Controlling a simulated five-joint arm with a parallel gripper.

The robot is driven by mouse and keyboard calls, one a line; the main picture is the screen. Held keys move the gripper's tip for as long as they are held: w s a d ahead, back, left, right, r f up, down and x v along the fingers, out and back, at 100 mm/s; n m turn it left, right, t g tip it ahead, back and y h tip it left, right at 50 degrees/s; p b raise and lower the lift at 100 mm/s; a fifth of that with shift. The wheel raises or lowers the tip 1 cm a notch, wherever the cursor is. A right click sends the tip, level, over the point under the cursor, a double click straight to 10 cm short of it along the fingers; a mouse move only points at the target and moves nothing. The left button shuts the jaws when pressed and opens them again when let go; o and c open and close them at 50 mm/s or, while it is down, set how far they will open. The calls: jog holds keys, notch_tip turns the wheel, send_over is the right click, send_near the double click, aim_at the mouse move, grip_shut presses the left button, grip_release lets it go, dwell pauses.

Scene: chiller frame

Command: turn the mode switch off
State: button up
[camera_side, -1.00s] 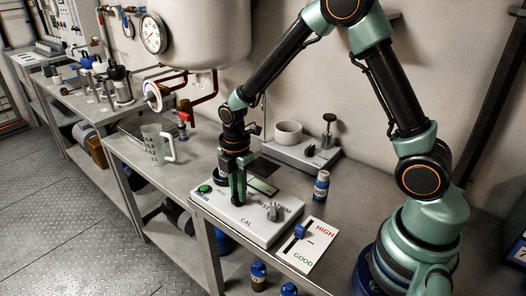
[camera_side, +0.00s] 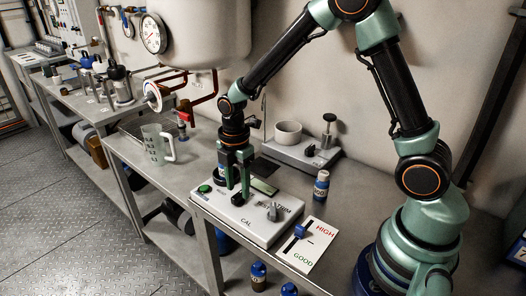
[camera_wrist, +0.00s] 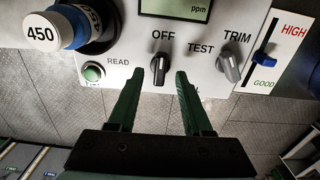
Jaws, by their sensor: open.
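The grey console (camera_side: 262,229) lies on the bench, with labels OFF, TEST, CAL and TRIM. The mode switch, a small grey knob (camera_wrist: 160,69), sits just below the OFF label in the wrist view; which way it points is hard to tell. My gripper (camera_wrist: 160,80) is open and empty, one finger on each side of the knob in that view. In the side view my gripper (camera_side: 237,194) points down over the console, fingers apart. Contact with the knob cannot be made out.
The TRIM knob (camera_wrist: 228,68) is right of the mode switch. A green READ button (camera_wrist: 93,72) and a vial marked 450 (camera_wrist: 75,28) are left. A blue slider (camera_side: 300,231) is on the HIGH/GOOD plate. A bottle (camera_side: 321,186) stands behind.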

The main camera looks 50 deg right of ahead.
aim_at(239, 194)
notch_tip(239, 194, up, 10)
jog(key=shift+r, duration=0.2)
dwell(0.3)
jog(key=s+d+r+m+t, duration=0.1)
jog(key=s+r+m, duration=0.3)
jog(key=m, duration=0.5)
jog(key=s+d+r+m+t, duration=0.2)
jog(key=s+r+m+t, duration=0.2)
jog(key=s+m, duration=0.3)
jog(key=shift+s+d+r+m+t, duration=0.15)
jog(key=shift+s+d+m+t, duration=0.15)
jog(key=shift+m, duration=0.8)
